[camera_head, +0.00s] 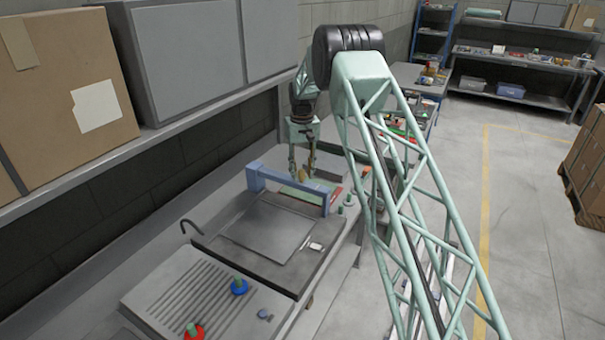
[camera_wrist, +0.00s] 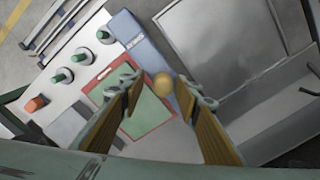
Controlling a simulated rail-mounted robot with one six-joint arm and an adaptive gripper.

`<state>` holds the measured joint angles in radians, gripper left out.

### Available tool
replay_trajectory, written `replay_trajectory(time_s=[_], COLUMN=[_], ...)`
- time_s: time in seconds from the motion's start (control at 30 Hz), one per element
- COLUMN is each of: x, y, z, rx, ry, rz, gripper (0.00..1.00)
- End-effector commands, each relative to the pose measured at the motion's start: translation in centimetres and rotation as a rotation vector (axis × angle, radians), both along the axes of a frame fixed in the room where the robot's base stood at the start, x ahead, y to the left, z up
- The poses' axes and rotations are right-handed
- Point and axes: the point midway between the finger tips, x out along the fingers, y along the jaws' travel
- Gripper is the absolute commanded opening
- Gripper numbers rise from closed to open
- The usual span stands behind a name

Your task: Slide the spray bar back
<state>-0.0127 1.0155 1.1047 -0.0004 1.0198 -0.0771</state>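The spray bar (camera_head: 290,187) is a blue beam with upright ends, spanning the far side of a grey flat machine (camera_head: 270,228). It also shows as a blue strip in the wrist view (camera_wrist: 150,45). A round tan knob (camera_wrist: 163,85) sits beside the blue strip; its link to the bar is unclear. My gripper (camera_head: 301,175) points down just behind the bar. In the wrist view my gripper (camera_wrist: 160,92) is open, its fingers on either side of the knob. I cannot tell whether they touch it.
A green panel with a red border (camera_wrist: 148,112) lies under my gripper. Several green-topped knobs (camera_wrist: 82,55) stand beside it. A ribbed board (camera_head: 200,300) with blue (camera_head: 239,287) and red (camera_head: 193,331) knobs is nearer. A shelf with a cardboard box (camera_head: 75,90) overhangs the left.

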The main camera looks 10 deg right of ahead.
Motion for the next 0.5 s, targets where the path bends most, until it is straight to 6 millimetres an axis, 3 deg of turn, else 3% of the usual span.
replay_trajectory(time_s=[0.27,0.5], x=[0.0,0.0], y=[0.0,0.0], z=[0.9,3.4], rx=[0.0,0.0], ry=[0.0,-0.001], rz=[0.0,0.0], gripper=[0.3,0.3])
